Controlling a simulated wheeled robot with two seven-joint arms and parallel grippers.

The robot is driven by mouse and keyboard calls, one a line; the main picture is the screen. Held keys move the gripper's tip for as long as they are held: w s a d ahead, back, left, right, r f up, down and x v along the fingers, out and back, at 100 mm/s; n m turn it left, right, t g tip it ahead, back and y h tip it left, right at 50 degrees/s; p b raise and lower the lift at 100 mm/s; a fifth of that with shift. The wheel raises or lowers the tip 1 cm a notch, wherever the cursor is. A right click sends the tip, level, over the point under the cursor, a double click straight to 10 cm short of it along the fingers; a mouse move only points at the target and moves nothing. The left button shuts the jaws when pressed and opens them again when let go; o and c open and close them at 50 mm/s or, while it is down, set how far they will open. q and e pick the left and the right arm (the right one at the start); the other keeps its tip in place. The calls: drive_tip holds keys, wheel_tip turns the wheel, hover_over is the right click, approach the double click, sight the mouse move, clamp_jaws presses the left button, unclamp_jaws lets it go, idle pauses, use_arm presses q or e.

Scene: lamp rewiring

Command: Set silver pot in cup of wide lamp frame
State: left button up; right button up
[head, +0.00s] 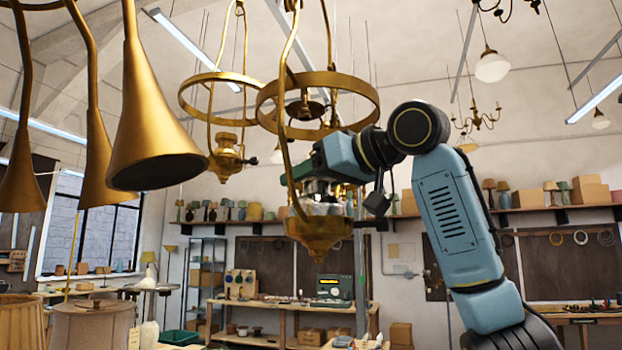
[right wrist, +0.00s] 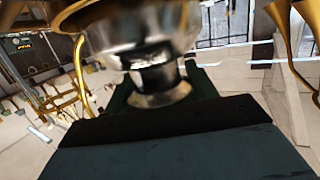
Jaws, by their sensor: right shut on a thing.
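The wide brass lamp frame (head: 368,100) hangs at the centre of the head view, its ring above and its brass cup (head: 318,236) below. The silver pot (head: 322,208) is at the cup's mouth, its lower part hidden by the cup's rim; I cannot tell whether it rests fully in it. My right gripper (head: 316,187) is shut on the silver pot near its top, inside the frame between ring and cup. In the right wrist view the silver pot (right wrist: 140,32) is large and blurred in front of the jaws. My left gripper is not in view.
A second brass lamp frame (head: 225,155) hangs close behind to the left. Brass cone shades (head: 150,120) hang at the near left. Behind are a workbench (head: 290,340) and a wall shelf of lamps. Open air lies below the cup.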

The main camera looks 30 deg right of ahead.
drive_tip(key=shift+f, duration=0.15)
idle(0.7)
drive_tip(key=o, duration=1.2)
drive_tip(key=shift+o, duration=0.2)
drive_tip(key=b+v, duration=0.3)
drive_tip(key=v, duration=1)
drive_tip(key=shift+s, duration=0.3)
